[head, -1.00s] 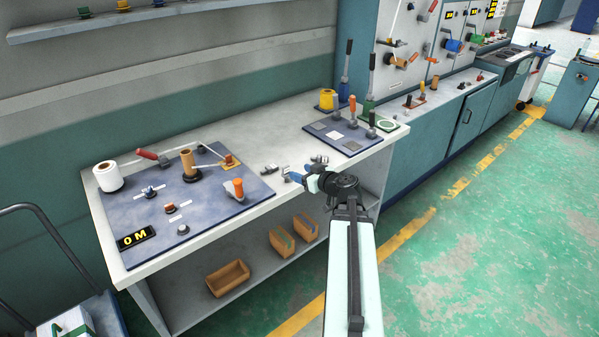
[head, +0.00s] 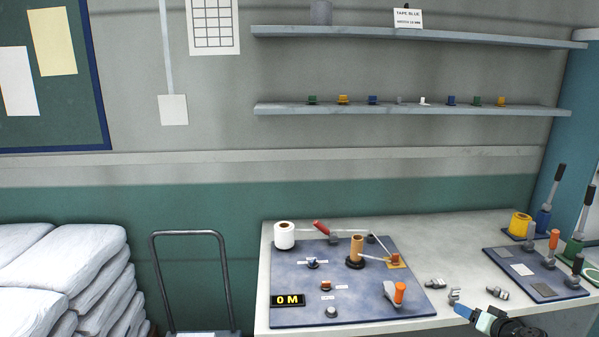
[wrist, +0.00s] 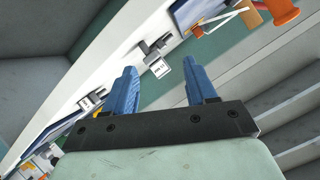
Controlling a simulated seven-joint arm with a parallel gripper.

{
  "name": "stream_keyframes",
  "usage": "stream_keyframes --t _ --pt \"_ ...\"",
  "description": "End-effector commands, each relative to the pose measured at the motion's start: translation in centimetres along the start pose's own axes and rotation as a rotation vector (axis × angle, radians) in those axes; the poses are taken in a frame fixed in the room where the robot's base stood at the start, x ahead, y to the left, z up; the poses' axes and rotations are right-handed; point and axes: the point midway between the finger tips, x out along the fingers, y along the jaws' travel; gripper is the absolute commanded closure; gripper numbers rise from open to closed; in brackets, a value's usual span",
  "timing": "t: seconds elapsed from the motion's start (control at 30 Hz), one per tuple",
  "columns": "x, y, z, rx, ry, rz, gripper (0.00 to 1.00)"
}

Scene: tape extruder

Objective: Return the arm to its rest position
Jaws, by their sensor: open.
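My gripper (head: 466,310) is at the lower right of the head view, by the front edge of the white bench (head: 465,260). In the wrist view its two blue fingers (wrist: 163,88) stand wide apart with nothing between them. A small grey metal part with a white label (wrist: 161,68) lies on the bench beyond the fingertips, and another grey part (wrist: 92,100) lies to its left. Only the end of my arm shows in the head view; the rest is below the frame.
A blue board (head: 350,308) with a white roll (head: 284,235), a brown spool (head: 357,249) and an orange-handled lever (head: 399,293) is left of my gripper. A second board (head: 535,287) with levers is on the right. A wall shelf (head: 410,110) runs above.

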Motion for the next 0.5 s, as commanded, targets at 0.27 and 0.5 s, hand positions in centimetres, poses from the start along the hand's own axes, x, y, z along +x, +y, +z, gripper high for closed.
stream_keyframes --t 0.27,0.5 --pt "-0.8 2.5 6.0 0.231 -0.254 0.153 0.44" --pt "-1.3 5.6 15.6 0.378 -0.508 0.353 0.44"
